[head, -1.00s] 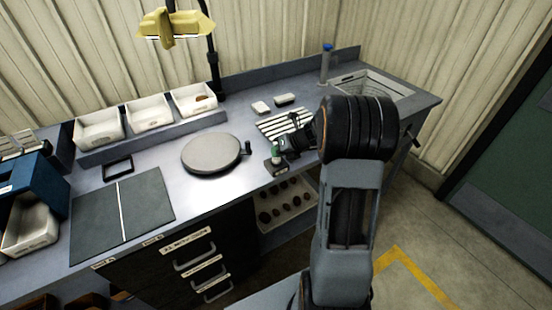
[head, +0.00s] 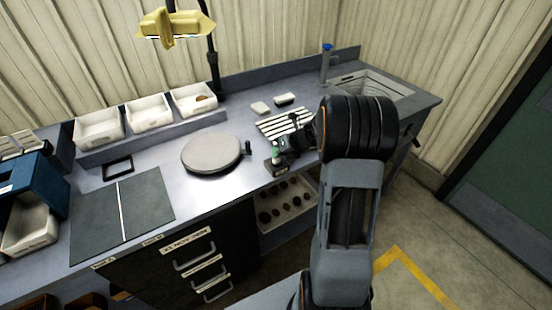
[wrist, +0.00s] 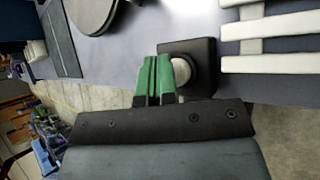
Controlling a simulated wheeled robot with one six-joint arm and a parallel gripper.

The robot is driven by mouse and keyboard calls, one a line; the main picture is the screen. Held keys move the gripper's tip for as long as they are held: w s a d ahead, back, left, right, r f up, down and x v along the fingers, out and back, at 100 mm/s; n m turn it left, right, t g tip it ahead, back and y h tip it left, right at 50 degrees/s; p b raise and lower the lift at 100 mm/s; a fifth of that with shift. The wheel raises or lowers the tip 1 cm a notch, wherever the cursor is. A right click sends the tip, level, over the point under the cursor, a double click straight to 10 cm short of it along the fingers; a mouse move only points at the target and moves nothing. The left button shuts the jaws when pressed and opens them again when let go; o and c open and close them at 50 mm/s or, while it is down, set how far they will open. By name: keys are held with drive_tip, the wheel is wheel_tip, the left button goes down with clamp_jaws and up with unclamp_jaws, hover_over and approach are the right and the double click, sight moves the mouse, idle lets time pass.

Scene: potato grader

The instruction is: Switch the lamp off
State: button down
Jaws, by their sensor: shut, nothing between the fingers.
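The yellow lamp (head: 172,27) hangs over the back of the bench on a dark post. Its underside shows a pale strip; I cannot tell for sure whether it is lit. A small black box (head: 272,168) sits at the bench's front edge. In the wrist view the black box (wrist: 203,47) bears a pale round button, partly hidden behind the fingers. My gripper (head: 275,155) is at the box. In the wrist view its green fingers (wrist: 158,62) are shut and empty, their tips over the box's left side beside the button. I cannot tell whether they touch it.
A round grey turntable (head: 211,152) stands left of the box, and a white slatted rack (head: 283,124) lies behind it. White bins (head: 100,130) line the back shelf. A tray of potatoes (head: 300,205) sits below the bench edge.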

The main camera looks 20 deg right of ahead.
drive_tip(key=shift+f, duration=0.4)
drive_tip(key=shift+r+p, duration=0.35)
drive_tip(key=shift+p, duration=0.2)
drive_tip(key=shift+r, duration=0.1)
wheel_tip(320, 180, up, 6)
drive_tip(key=p, duration=0.6)
idle(0.6)
